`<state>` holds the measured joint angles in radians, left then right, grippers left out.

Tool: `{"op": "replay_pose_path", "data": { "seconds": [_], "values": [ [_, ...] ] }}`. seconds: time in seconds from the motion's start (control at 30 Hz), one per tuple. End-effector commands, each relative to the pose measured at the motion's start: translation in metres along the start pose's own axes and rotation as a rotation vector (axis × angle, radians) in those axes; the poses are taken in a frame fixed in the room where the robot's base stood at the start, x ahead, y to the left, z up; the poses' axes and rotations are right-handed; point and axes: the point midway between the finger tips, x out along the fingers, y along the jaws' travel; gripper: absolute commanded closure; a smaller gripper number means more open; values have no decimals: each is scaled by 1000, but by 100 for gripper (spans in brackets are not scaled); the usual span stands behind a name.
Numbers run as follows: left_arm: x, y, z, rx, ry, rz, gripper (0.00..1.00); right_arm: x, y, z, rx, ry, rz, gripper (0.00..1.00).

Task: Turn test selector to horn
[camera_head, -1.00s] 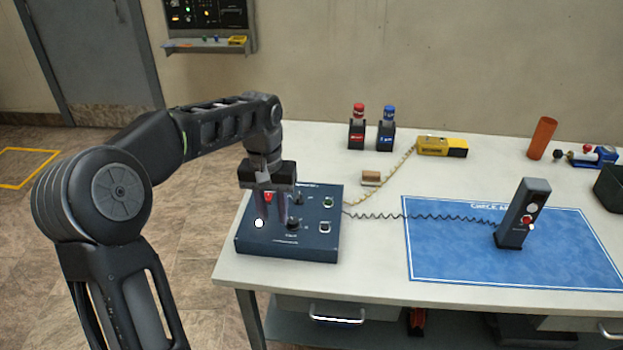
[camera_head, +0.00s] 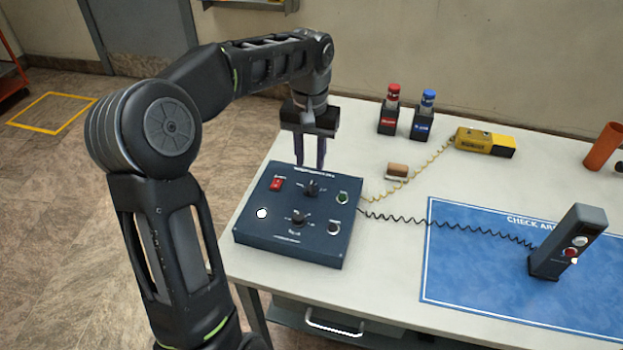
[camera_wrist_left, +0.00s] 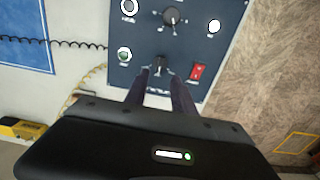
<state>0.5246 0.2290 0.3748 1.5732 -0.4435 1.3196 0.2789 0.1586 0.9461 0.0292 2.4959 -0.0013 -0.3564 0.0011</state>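A dark blue control box (camera_head: 262,222) sits on the table and carries two black rotary knobs. The rear knob (camera_head: 312,188) is near the box's back edge, and the front knob (camera_head: 300,217) is nearer me. Their labels are too small to read, so I cannot tell which is the test selector. My left gripper (camera_head: 311,164) points down at the box's back edge, its two fingers apart and empty. In the left wrist view, the fingertips (camera_wrist_left: 161,78) appear on either side of the rear knob (camera_wrist_left: 161,64); contact is not clear. My right gripper is not in view.
The box also has a red switch (camera_head: 276,184), a green button (camera_head: 342,197) and a white round part (camera_head: 262,213). A coiled cord runs to an upright handset (camera_head: 568,242) on the blue mat (camera_head: 470,268). A yellow device (camera_head: 484,142) and red and blue bottles stand behind.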

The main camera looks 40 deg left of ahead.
Motion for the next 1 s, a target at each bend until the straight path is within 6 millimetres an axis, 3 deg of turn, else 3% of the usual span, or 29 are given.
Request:
{"op": "replay_pose_path", "data": {
  "seconds": [0.5,0.87,1.0],
  "values": [
    [68,0,1,0,-3,-1,69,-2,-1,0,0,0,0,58],
    [75,0,0,0,0,0,69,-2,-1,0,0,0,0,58],
    [75,0,0,0,-1,0,79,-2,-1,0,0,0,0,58]
  ]
}}
